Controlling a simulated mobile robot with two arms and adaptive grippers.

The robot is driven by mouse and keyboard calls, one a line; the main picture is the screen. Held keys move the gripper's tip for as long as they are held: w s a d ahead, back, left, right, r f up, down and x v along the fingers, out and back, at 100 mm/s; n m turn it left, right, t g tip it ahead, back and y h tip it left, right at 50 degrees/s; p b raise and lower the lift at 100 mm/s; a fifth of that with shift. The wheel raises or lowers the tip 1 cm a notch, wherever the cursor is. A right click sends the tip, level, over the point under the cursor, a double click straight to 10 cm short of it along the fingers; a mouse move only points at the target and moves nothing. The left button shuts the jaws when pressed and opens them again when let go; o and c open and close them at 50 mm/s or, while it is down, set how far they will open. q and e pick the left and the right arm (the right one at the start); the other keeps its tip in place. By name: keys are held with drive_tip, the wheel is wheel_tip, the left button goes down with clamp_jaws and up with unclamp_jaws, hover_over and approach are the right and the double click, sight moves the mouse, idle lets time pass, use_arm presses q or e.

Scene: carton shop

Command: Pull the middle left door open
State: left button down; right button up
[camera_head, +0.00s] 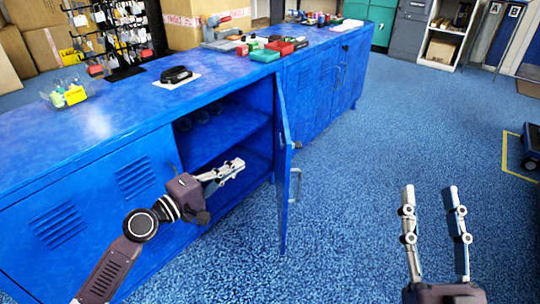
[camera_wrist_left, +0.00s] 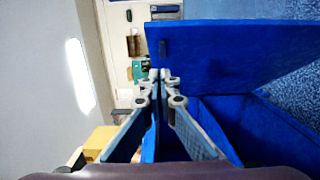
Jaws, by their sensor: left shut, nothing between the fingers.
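The blue cabinet door (camera_head: 283,180) stands swung out from the cabinet, seen nearly edge-on, with its light handle (camera_head: 295,186) on the right face. The open compartment (camera_head: 215,135) behind it shows a shelf. My left gripper (camera_head: 242,163) is shut and empty, in front of the opening and to the left of the door. In the left wrist view its fingertips (camera_wrist_left: 160,74) meet in front of the door's blue panel (camera_wrist_left: 235,50); I cannot tell whether they touch it. My right gripper (camera_head: 431,190) is open and empty over the floor at right.
Other blue doors with vents (camera_head: 85,205) are closed on the left and further right. The cabinet top (camera_head: 110,110) carries a black object (camera_head: 176,74), a clear bin (camera_head: 65,93) and colored boxes (camera_head: 270,50). Blue floor (camera_head: 360,170) is clear right of the door.

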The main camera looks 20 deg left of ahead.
use_arm(q)
drive_tip(key=s+d+x, duration=0.1)
drive_tip(key=d+x, duration=0.1)
drive_tip(key=x, duration=1)
drive_tip(key=shift+d, duration=0.3)
drive_tip(key=shift+f, duration=0.1)
